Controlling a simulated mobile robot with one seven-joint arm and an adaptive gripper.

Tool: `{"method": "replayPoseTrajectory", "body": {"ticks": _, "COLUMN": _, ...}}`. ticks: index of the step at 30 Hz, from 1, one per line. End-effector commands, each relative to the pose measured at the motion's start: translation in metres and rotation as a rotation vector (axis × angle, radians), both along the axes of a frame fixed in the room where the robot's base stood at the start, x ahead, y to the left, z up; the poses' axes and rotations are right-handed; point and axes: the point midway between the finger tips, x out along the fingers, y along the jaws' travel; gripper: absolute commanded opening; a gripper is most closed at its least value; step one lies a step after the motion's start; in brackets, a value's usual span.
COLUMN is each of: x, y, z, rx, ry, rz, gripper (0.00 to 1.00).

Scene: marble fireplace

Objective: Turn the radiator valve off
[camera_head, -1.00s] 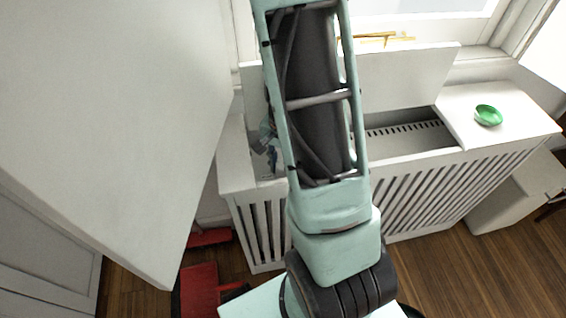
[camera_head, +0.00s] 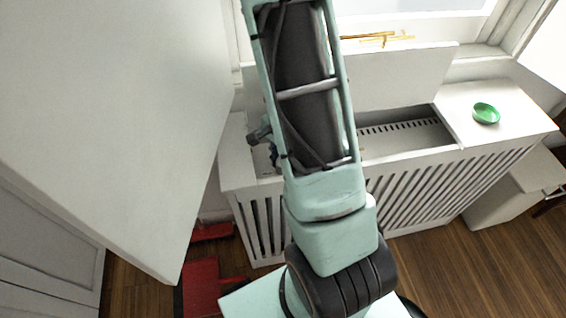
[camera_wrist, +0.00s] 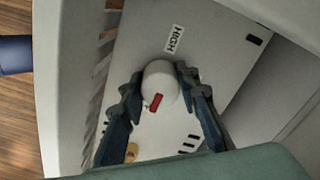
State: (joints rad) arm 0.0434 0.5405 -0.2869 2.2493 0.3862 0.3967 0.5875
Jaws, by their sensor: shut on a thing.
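The radiator valve is a round white knob (camera_wrist: 160,86) with a red mark on its face, seen in the wrist view. My gripper (camera_wrist: 158,84) has its two dark fingers on either side of the knob and is shut on it. Black marks lie at the upper right and below right of the knob. In the head view my arm hides most of the gripper, and I cannot see the knob there.
A white slatted radiator cover (camera_head: 420,190) stands under the window with its lid (camera_head: 405,75) raised. A green bowl (camera_head: 486,114) sits on its right top. A large white panel (camera_head: 110,120) fills the left. Red objects (camera_head: 201,286) lie on the wooden floor.

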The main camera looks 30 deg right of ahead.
Motion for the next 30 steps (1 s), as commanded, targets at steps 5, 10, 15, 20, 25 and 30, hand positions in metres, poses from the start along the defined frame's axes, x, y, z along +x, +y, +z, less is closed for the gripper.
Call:
{"method": "replayPoseTrajectory", "body": {"ticks": 5, "x": 0.0, "y": 0.0, "z": 0.0, "rx": 0.0, "ry": -0.001, "rz": -0.003, "gripper": 0.37}}
{"method": "replayPoseTrajectory", "body": {"ticks": 10, "x": 0.0, "y": 0.0, "z": 0.0, "rx": 0.0, "ry": -0.001, "rz": -0.001, "gripper": 0.47}}
{"method": "replayPoseTrajectory", "body": {"ticks": 15, "x": 0.0, "y": 0.0, "z": 0.0, "rx": 0.0, "ry": 0.0, "rz": -0.001, "gripper": 0.47}}
{"method": "replayPoseTrajectory", "body": {"ticks": 20, "x": 0.001, "y": 0.0, "z": 0.008, "rx": -0.001, "ry": -0.003, "rz": 0.0, "gripper": 0.47}}
{"method": "replayPoseTrajectory", "body": {"ticks": 25, "x": 0.002, "y": 0.0, "z": 0.033, "rx": -0.001, "ry": -0.006, "rz": 0.002, "gripper": 0.47}}
{"method": "replayPoseTrajectory", "body": {"ticks": 30, "x": 0.002, "y": 0.0, "z": 0.067, "rx": -0.001, "ry": -0.008, "rz": 0.002, "gripper": 0.47}}
